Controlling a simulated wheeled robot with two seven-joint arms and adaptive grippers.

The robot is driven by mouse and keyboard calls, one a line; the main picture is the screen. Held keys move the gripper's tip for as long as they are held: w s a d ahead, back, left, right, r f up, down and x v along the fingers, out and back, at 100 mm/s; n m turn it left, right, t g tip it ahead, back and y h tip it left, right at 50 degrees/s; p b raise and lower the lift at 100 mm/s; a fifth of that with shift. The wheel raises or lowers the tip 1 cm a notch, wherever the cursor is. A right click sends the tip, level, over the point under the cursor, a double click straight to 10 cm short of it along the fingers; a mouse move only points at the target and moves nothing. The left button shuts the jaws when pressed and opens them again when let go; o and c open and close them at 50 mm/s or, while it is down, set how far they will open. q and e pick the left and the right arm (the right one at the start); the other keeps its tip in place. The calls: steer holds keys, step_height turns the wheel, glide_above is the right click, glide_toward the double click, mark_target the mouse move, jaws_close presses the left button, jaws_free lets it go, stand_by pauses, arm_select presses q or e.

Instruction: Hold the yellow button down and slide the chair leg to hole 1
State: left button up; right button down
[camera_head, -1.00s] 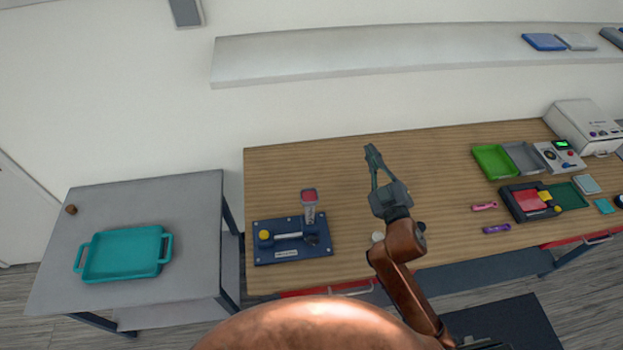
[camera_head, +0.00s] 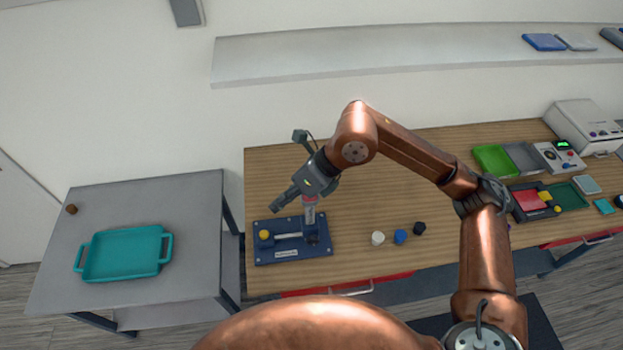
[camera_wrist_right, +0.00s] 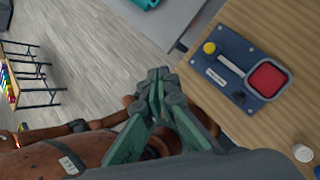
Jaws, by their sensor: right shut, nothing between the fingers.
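A dark blue base plate (camera_head: 290,253) lies on the wooden table, with a yellow button (camera_head: 264,234) at its left. A pale horizontal bar (camera_head: 288,236), apparently the chair leg, runs right from near the button. An upright grey post with a red face (camera_head: 309,199) stands at its right end. My right gripper (camera_head: 273,208) is shut and empty, above and behind the button, not touching it. The right wrist view shows the shut fingertips (camera_wrist_right: 158,78), left of the button (camera_wrist_right: 209,48) and apart from it. Hole 1 cannot be made out. My left gripper is out of view.
White (camera_head: 377,238), blue (camera_head: 400,237) and black (camera_head: 419,228) small round pieces stand right of the plate. A teal tray (camera_head: 122,278) is on the grey side table. Green and grey trays (camera_head: 494,160) are at the far right.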

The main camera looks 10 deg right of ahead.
steer(key=w+d+m+t+h, duration=0.1)
steer(key=w+d+t+h, duration=0.1)
steer(key=w+d+h, duration=0.5)
arm_select(q)
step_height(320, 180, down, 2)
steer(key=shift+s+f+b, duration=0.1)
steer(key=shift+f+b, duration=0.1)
steer(key=shift+b, duration=1)
arm_select(e)
step_height(320, 180, down, 6)
steer(key=s+d+y, duration=0.1)
steer(key=s+y, duration=0.1)
steer(key=shift+d+r, duration=0.25)
steer(key=shift+d, duration=0.1)
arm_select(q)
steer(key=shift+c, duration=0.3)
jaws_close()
